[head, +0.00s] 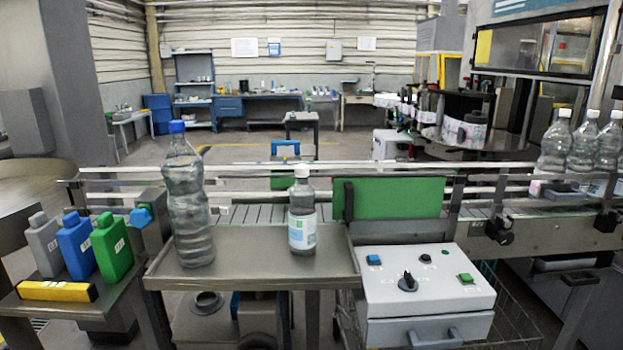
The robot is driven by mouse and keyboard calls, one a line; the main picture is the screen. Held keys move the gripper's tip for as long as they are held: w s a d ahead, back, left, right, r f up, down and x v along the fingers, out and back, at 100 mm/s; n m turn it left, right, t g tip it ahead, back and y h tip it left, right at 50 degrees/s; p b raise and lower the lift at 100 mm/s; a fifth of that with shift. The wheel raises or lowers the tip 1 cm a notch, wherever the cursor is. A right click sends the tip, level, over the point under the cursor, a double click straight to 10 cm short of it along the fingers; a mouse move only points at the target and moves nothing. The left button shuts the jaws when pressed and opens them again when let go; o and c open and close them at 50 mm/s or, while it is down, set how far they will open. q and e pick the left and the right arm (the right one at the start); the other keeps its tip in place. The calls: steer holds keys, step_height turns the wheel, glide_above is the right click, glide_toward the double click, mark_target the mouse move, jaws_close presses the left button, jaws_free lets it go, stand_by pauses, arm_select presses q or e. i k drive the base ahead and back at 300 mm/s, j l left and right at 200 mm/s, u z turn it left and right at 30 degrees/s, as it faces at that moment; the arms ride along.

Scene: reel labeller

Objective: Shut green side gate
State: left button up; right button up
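The green side gate (400,198) is a flat green panel standing upright at the near side of the conveyor (250,213), behind the control box. A dark vertical handle (348,201) is at its left end. Left of the panel, the conveyor's slatted surface shows uncovered behind the metal shelf. I cannot tell for certain whether the gate is fully shut. Neither of my grippers is in the head view.
A tall clear bottle with a blue cap (187,205) and a smaller white-capped bottle (302,215) stand on the metal shelf (250,268), left of the gate. The control box (425,285) sits in front of it. Several clear bottles (583,145) stand at right.

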mark_target(395, 197)
steer(key=l+u, duration=0.25)
steer(key=l, duration=0.5)
steer(key=k+l+u, duration=0.1)
steer(key=l+u, duration=0.2)
steer(key=l, duration=0.45)
